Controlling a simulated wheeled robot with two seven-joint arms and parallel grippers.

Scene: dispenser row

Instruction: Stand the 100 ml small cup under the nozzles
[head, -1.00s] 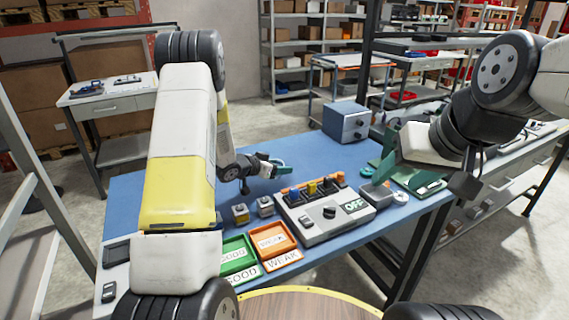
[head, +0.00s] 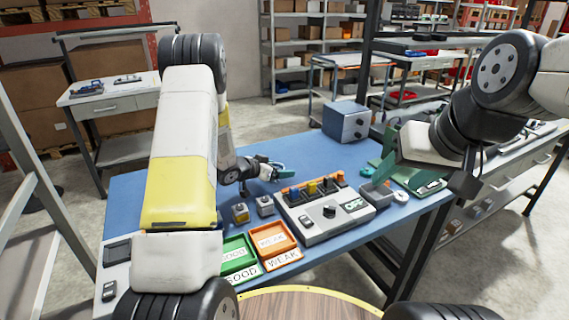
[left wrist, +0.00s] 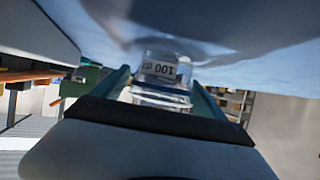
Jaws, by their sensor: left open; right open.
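In the left wrist view a small clear cup (left wrist: 160,72) with a label reading 100 shows between the two green fingers of my left gripper (left wrist: 163,92). The label appears upside down there. The fingers are open, and I cannot tell whether they touch the cup. In the head view my left gripper (head: 277,171) is low over the blue table, behind the grey control box; I cannot make out the cup there. My right gripper (head: 377,178) is open and empty beside the box's right end. I cannot pick out the nozzles clearly.
The grey control box (head: 316,229) has a knob, a display reading OFF and coloured parts along its back. A green GOOD tray (head: 255,268) and an orange WEAK tray (head: 293,240) lie in front. A blue-grey cabinet (head: 346,121) stands behind. The blue table (head: 310,150) is clear toward the back.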

